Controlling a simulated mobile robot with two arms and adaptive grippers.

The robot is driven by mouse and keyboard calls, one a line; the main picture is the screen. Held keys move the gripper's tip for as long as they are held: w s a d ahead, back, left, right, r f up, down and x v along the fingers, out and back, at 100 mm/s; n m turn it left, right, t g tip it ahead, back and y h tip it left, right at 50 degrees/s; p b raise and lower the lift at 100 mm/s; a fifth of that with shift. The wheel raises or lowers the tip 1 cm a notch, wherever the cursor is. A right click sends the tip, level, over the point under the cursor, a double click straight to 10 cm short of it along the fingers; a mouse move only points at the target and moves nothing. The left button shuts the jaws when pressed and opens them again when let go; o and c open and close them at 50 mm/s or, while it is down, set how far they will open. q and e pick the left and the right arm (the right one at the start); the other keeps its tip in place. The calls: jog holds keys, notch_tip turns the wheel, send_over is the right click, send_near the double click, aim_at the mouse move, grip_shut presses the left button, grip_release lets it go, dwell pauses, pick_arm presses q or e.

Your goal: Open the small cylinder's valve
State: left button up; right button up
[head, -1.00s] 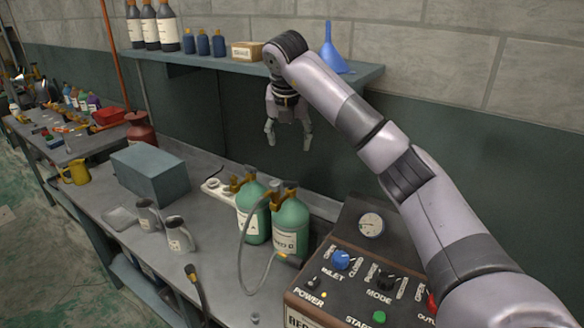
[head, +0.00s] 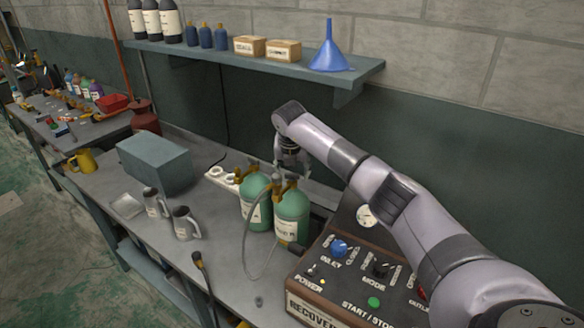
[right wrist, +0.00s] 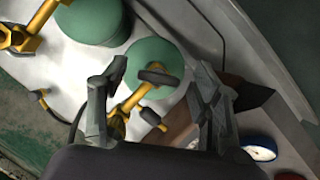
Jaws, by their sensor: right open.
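Two green cylinders stand side by side on the bench, the left one (head: 254,203) and the right one (head: 292,218), both with labels. In the right wrist view, the right cylinder (right wrist: 150,62) is seen from above, with a dark valve handwheel (right wrist: 157,76) and yellow brass fittings (right wrist: 130,102). My right gripper (head: 292,168) is above and behind the right cylinder in the head view. In the right wrist view its two fingers (right wrist: 160,92) are apart, one on each side of the valve, with nothing clearly held. My left gripper is not in view.
The recovery machine (head: 350,275), with knobs and a gauge, stands right of the cylinders. A grey hose (head: 248,245) loops in front of them. A blue-grey box (head: 153,163) and two mugs (head: 183,222) stand left. A shelf (head: 250,62) hangs above.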

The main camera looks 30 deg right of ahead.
jog(key=c, duration=1.2)
